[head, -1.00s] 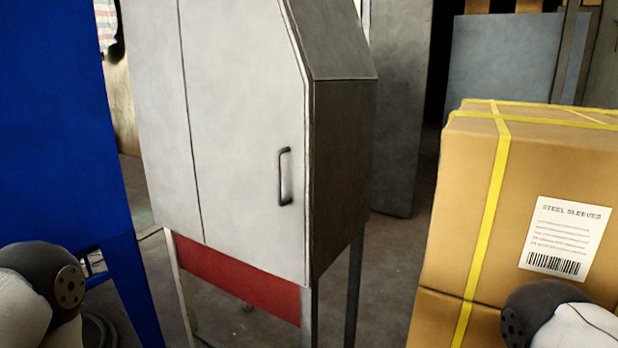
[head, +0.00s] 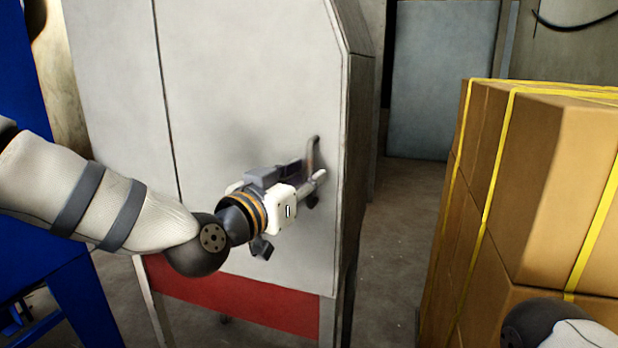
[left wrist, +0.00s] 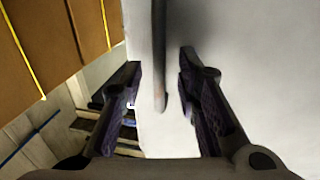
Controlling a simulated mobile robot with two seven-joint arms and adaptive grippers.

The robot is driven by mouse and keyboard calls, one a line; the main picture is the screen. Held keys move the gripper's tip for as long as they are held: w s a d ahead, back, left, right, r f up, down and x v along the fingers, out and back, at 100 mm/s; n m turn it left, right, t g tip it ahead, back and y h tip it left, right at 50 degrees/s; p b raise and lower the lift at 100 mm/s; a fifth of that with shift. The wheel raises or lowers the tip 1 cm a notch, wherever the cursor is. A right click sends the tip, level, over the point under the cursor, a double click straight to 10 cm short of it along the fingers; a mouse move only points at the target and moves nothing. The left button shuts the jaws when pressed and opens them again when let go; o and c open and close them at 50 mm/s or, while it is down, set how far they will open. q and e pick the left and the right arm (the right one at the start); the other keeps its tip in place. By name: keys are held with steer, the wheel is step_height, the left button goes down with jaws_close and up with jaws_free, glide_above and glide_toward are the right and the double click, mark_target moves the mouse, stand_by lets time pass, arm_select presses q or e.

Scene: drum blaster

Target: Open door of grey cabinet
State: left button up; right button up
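The grey cabinet (head: 245,85) stands on legs in the middle of the head view, its door closed. Its dark upright bar handle (head: 312,155) is near the door's right edge. My left gripper (head: 312,178) is at the handle, reaching in from the left. In the left wrist view the handle (left wrist: 160,60) runs down between the two spread fingers of the left gripper (left wrist: 160,85), with a gap on each side. The left gripper is open. The lower part of the handle is partly hidden by the gripper in the head view. My right gripper is out of view.
Stacked cardboard boxes (head: 570,190) with yellow straps stand at the right. Blue equipment (head: 85,295) is at the left. A strip of bare floor (head: 400,240) lies between the cabinet and the boxes.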

arm_select(q)
steer(key=shift+x, duration=1.1)
jaws_close()
steer(key=shift+s, duration=0.1)
